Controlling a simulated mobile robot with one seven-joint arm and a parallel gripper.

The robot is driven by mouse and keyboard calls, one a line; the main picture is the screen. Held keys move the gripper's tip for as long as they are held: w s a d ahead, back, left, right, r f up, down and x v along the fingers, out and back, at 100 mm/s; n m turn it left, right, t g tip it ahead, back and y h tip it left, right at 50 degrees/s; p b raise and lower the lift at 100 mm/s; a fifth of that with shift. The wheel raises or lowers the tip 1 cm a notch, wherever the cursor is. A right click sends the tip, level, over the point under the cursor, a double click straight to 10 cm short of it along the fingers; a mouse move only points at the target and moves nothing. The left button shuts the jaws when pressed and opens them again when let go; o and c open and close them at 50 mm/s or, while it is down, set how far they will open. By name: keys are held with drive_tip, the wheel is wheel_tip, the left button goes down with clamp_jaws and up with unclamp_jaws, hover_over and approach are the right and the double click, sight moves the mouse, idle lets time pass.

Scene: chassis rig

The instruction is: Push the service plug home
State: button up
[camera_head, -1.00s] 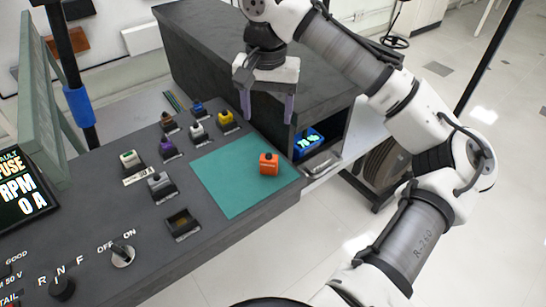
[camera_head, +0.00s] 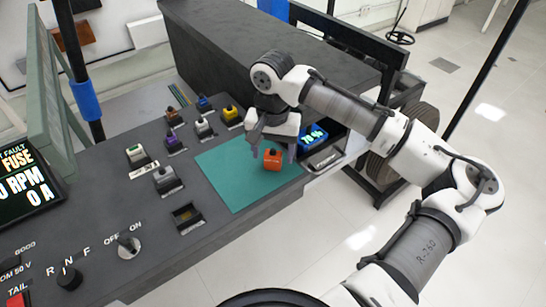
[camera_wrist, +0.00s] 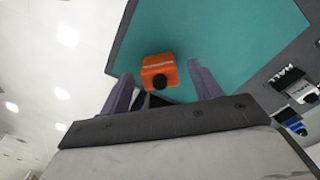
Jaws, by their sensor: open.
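The orange plug (camera_head: 272,159), a small block with a dark knob on top, rests on the teal mat (camera_head: 228,180) at the right of the panel. My gripper (camera_head: 271,153) is open and low over the mat, with one finger on each side of the plug. In the wrist view the orange plug (camera_wrist: 159,71) sits between the two purple-grey fingers (camera_wrist: 160,85), a little ahead of their tips, with gaps on both sides. An empty dark socket (camera_head: 187,217) with a brownish inside lies on the panel left of the mat.
Several coloured plugs, such as a yellow one (camera_head: 231,114) and a purple one (camera_head: 174,142), stand in sockets left of and behind the mat. An OFF/ON switch (camera_head: 128,243) is at the front.

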sight(273, 150)
drive_tip(key=shift+f, duration=0.25)
drive_tip(key=c, duration=1.1)
wheel_tip(273, 150, up, 20)
drive_tip(key=shift+r, duration=0.1)
